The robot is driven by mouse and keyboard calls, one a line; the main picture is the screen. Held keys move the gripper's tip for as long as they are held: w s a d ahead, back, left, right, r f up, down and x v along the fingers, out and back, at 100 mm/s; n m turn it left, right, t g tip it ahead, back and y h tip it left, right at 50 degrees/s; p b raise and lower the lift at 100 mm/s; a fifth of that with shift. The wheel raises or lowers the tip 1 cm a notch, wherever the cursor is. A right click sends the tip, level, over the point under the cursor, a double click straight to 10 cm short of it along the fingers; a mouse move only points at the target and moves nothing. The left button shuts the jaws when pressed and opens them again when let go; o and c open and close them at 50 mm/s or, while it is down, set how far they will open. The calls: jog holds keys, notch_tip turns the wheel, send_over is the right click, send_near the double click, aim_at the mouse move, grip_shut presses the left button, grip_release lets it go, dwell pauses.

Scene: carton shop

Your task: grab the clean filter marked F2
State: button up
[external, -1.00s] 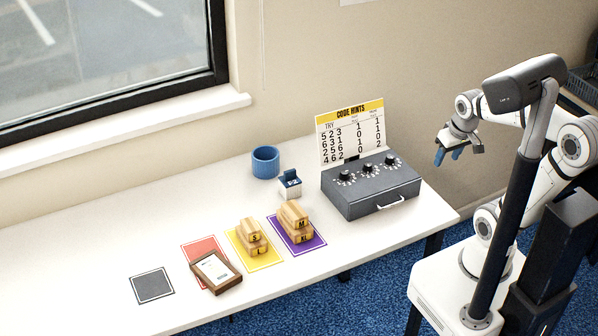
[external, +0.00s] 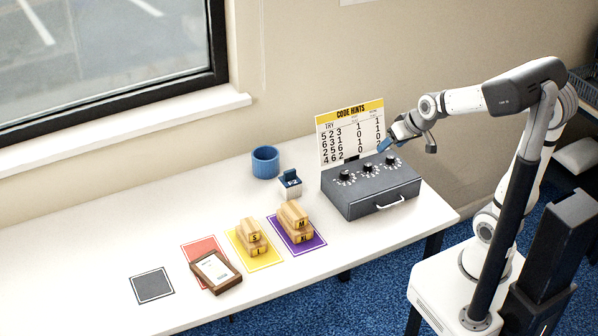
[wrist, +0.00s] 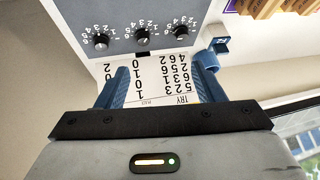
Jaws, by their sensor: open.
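A blue cup (external: 265,163) stands behind the filter. Wooden lettered blocks (external: 294,222) and a brown-framed device (external: 216,272) lie further forward. The table's left is clear.

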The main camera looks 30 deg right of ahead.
jog(key=w+a+f+t+y, duration=0.1)
jog(key=w+a+f+t, duration=0.4)
jog(key=w+a, duration=0.8)
jog(key=m+t+h+b, duration=0.1)
jog(key=t+h+b, duration=0.1)
jog(key=t+h, duration=0.1)
send_near(291, 174)
jog(key=x, duration=0.4)
jog(key=shift+w, duration=0.45)
jog(key=shift+s+a+f, duration=0.1)
jog(key=shift+f, duration=0.25)
jog(key=p+x, duration=0.1)
jog(key=x, duration=0.6)
jog(key=shift+w, duration=0.45)
jog(key=shift+c, duration=0.4)
jog(key=c, duration=1)
